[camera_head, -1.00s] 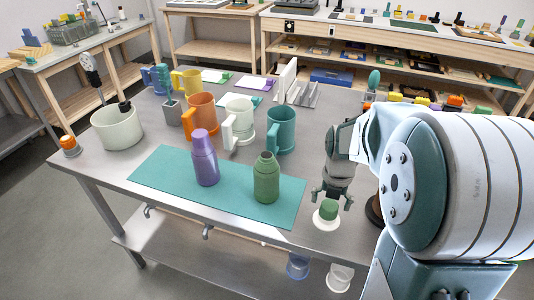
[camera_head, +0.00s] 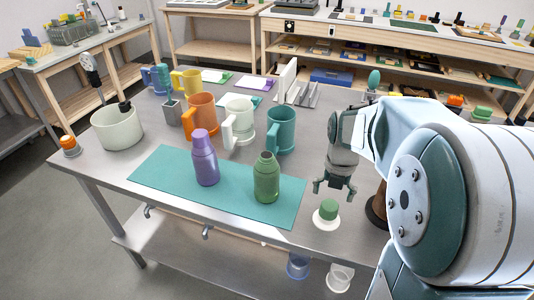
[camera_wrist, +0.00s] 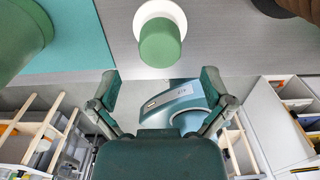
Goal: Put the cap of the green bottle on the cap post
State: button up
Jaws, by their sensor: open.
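The green bottle (camera_head: 266,180) stands upright on the teal mat (camera_head: 150,173) with its dark neck open on top. It also shows at the upper left of the wrist view (camera_wrist: 20,38). The green cap (camera_head: 328,207) sits upright on a white round base, the cap post (camera_head: 319,222), near the table's front edge. In the wrist view the cap (camera_wrist: 160,47) covers part of the white base (camera_wrist: 160,8). My gripper (camera_head: 334,187) is open and empty, above and slightly behind the cap, with its fingers (camera_wrist: 160,88) apart from it.
A purple bottle (camera_head: 205,162) stands on the mat left of the green one. Teal (camera_head: 283,128), white (camera_head: 241,118) and orange (camera_head: 202,115) mugs stand behind. A dark round-based object (camera_head: 377,208) is close right of the cap.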

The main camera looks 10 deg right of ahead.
jog(key=shift+r, duration=1.85)
notch_tip(320, 180, up, 12)
jog(key=s+a+f+m+t, duration=0.2)
jog(key=s+a+m, duration=0.4)
jog(key=m, duration=0.8)
jog(key=s+a+f+m+t, duration=0.3)
jog(key=s+a+m, duration=0.3)
jog(key=m, duration=0.9)
jog(key=shift+s+a+f+t, duration=0.3)
jog(key=shift+s+f, duration=0.1)
jog(key=shift+s, duration=0.35)
